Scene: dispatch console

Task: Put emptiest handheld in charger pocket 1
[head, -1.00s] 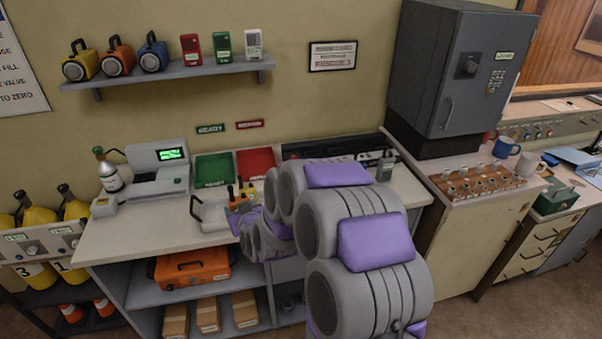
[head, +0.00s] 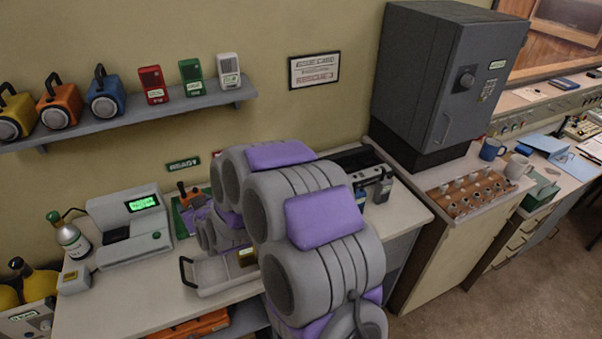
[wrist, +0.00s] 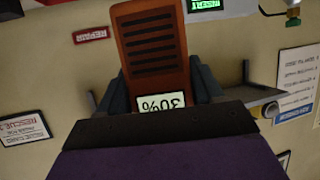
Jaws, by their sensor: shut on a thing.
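An orange handheld (wrist: 155,50) is clamped between the dark fingers of my gripper (wrist: 161,88) in the wrist view. Its screen shows 30%, upside down. In the head view this orange handheld (head: 189,195) is raised over the green tray (head: 181,222), left of my arm; my arm mostly hides the gripper. A yellow handheld (head: 246,257) lies in the white carry tray (head: 205,272) at the counter front. The dark charger (head: 352,158) is at the back right of the counter, partly behind my arm; its pocket numbers cannot be read. A blue handheld (head: 360,196) and a dark one (head: 383,187) stand by it.
A grey analyser (head: 130,228) with a green display and a small gas bottle (head: 69,236) stand left. The wall shelf (head: 130,115) holds lamps and radios above. A grey safe (head: 447,80) and a key board (head: 472,195) are right. My arm covers the counter's middle.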

